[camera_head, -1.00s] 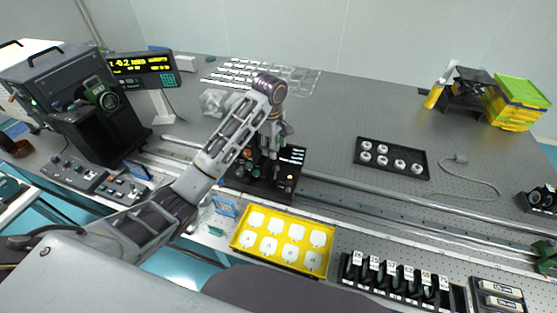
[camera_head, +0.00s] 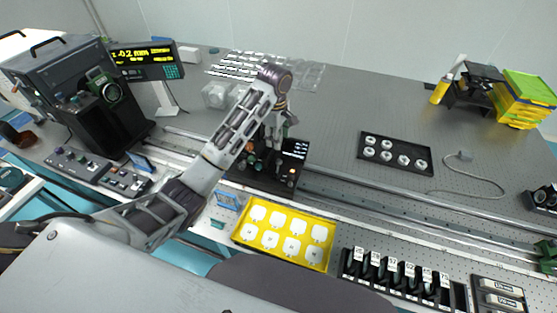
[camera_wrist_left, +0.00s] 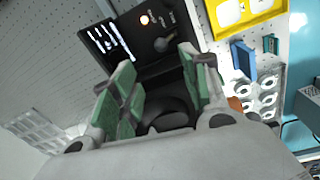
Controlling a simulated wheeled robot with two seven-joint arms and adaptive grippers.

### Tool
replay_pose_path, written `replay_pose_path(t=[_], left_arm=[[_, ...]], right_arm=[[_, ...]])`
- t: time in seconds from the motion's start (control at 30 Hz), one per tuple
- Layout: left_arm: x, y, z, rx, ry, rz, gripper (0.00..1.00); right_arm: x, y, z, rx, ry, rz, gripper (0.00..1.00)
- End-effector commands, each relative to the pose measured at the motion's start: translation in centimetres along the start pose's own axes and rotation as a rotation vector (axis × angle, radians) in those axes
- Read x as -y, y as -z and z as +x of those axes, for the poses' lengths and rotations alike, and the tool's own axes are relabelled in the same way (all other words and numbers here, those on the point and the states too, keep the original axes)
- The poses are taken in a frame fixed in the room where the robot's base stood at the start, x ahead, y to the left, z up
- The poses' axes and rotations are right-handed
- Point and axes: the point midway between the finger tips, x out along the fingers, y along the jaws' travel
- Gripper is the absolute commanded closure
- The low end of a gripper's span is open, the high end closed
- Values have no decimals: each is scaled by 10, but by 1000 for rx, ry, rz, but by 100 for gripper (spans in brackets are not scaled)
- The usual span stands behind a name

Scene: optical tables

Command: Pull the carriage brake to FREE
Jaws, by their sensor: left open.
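The black carriage (camera_head: 258,178) sits on the long rail, with a small lit display on its right side. In the left wrist view its dark panel (camera_wrist_left: 128,30) shows white text, an orange light and a small grey lever or knob (camera_wrist_left: 166,43). I cannot read which mark the lever points at. My left gripper (camera_head: 275,140) is above the carriage and partly hides it. In the left wrist view my left gripper (camera_wrist_left: 157,62) is open, with green pads apart and nothing between them. The lever lies just beyond the fingertips. My right gripper is in no view.
A yellow tray (camera_head: 237,236) of white pieces lies in front of the rail (camera_head: 400,198). A black tray (camera_head: 432,170) with several white rings lies behind it. A readout (camera_head: 147,59) and a dark instrument (camera_head: 105,118) stand at left. Labelled black holders (camera_head: 390,278) are at front right.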

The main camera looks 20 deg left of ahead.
Motion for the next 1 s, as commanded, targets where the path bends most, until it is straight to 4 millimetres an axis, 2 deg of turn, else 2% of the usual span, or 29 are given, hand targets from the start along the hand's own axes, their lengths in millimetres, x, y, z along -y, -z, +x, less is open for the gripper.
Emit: replay_pose_path(t=[0.47, 0.67, 1.0], left_arm=[[2, -1, 24, 2, 8, -3, 54], [3, 0, 53, 0, 8, -2, 54], [3, 1, 95, 0, 9, -2, 54]], right_arm=[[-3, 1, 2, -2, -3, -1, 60], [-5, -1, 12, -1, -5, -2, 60], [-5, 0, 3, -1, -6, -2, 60]])
